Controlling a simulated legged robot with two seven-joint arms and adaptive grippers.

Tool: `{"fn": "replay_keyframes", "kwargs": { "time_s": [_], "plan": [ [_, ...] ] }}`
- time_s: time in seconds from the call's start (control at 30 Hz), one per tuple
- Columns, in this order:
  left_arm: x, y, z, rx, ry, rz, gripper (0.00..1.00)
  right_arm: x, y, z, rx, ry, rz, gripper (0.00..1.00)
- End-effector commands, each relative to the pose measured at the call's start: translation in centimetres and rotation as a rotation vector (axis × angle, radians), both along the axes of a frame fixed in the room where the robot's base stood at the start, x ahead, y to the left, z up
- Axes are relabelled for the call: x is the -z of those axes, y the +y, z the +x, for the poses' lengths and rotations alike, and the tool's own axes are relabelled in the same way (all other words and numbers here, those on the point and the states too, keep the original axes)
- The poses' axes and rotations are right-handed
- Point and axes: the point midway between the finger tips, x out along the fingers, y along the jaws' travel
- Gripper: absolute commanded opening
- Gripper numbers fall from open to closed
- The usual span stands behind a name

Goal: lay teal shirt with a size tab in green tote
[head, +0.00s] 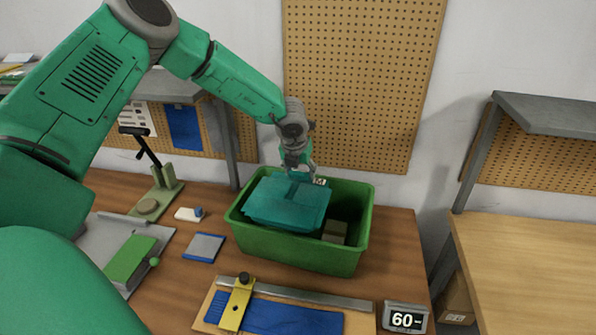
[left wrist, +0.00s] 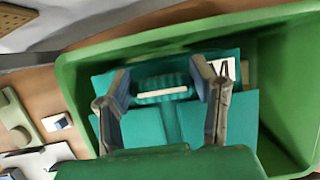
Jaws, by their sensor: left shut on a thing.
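The teal shirt (head: 288,203) is a folded stack at the left part of the green tote (head: 296,249), at about rim height. A white size tab (head: 320,181) with a dark letter shows at its far edge; in the left wrist view the tab (left wrist: 222,70) reads like an M. My left gripper (head: 298,175) reaches down from above and is shut on the teal shirt (left wrist: 160,122) near its collar. In the left wrist view its two fingers stand on either side of the collar. The tote's floor under the shirt is hidden. My right gripper is not in view.
A small brown box (head: 335,232) lies in the tote's right part. In front stand a ruler board with blue cloth (head: 290,315) and a display reading 60 (head: 405,318). A blue-grey pad (head: 204,247) and a press stand (head: 157,193) are left of the tote.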

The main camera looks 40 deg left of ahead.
Motion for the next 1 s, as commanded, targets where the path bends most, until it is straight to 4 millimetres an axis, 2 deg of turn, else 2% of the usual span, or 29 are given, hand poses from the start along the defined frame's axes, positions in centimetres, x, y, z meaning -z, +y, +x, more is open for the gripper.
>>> {"fn": "replay_keyframes", "kwargs": {
  "time_s": [1.0],
  "plan": [
    [0.28,0.79,0.02,-0.003,0.001,-0.008,0.17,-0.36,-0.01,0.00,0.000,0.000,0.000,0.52]
  ]
}}
